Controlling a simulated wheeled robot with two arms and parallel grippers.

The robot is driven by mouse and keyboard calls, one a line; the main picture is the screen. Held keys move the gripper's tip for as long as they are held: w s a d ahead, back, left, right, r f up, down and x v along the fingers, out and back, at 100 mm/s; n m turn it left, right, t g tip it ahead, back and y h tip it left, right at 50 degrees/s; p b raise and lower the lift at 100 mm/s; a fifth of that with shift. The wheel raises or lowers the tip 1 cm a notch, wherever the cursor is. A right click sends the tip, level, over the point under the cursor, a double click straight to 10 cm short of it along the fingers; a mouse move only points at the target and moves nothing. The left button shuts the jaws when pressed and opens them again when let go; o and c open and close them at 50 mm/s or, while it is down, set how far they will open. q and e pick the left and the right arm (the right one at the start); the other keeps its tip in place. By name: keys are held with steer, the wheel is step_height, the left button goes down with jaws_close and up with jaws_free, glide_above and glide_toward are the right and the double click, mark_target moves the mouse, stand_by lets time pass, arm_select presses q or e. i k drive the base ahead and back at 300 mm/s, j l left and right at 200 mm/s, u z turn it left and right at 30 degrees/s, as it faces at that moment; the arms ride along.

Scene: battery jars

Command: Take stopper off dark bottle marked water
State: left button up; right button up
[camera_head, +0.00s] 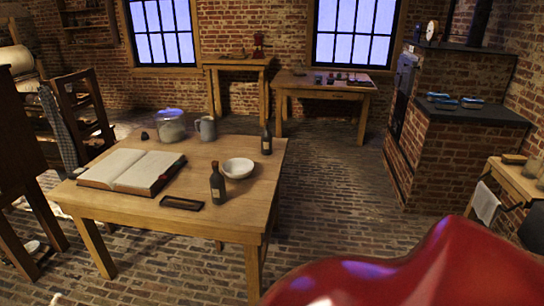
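Two dark bottles stand upright on the wooden table. The nearer dark bottle (217,187) is near the table's front right part and has a pale label and a reddish-brown top (215,165). The farther dark bottle (266,141) is near the right back corner and also has a small label. The writing on both labels is too small to read, so I cannot tell which is marked water. Neither of my grippers is in view.
The table (235,214) also holds an open book (131,170), a white bowl (238,168), a dark tray (182,203), a glass jar (171,127) and a grey mug (206,128). A ladder-back chair (78,103) stands left. Brick floor right of the table is clear.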

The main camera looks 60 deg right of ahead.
mark_target(216, 180)
steer(key=z, duration=1.55)
